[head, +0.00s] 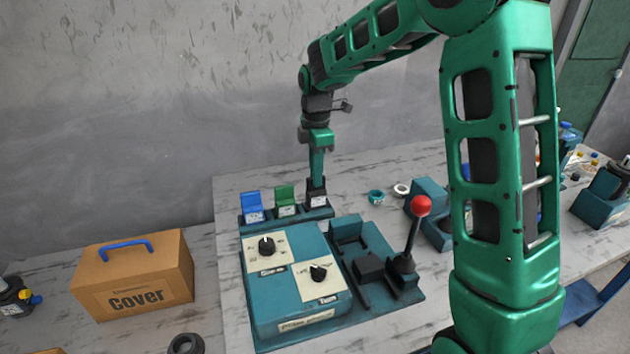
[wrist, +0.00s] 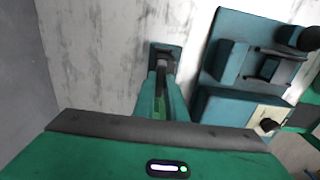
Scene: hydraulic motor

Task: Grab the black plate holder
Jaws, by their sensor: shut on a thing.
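The black plate holder (head: 317,199) is at the right end of a low teal rack (head: 290,219), beside a green holder (head: 285,198) and a blue holder (head: 252,205). It has a white label on its front. My gripper (head: 317,181) points down from above and is shut on the top of the black holder. In the wrist view my gripper's fingers (wrist: 164,88) meet at the dark holder (wrist: 165,57). The holder looks upright at its rack place; I cannot tell whether it still touches the rack. The fingers hide part of it.
A teal control box with two knobs (head: 292,285) stands in front of the rack. A red-topped lever (head: 420,207) rises to its right. A cardboard cover box (head: 133,275) lies at left. Small rings (head: 402,190) lie behind the lever. The grey wall is behind the table.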

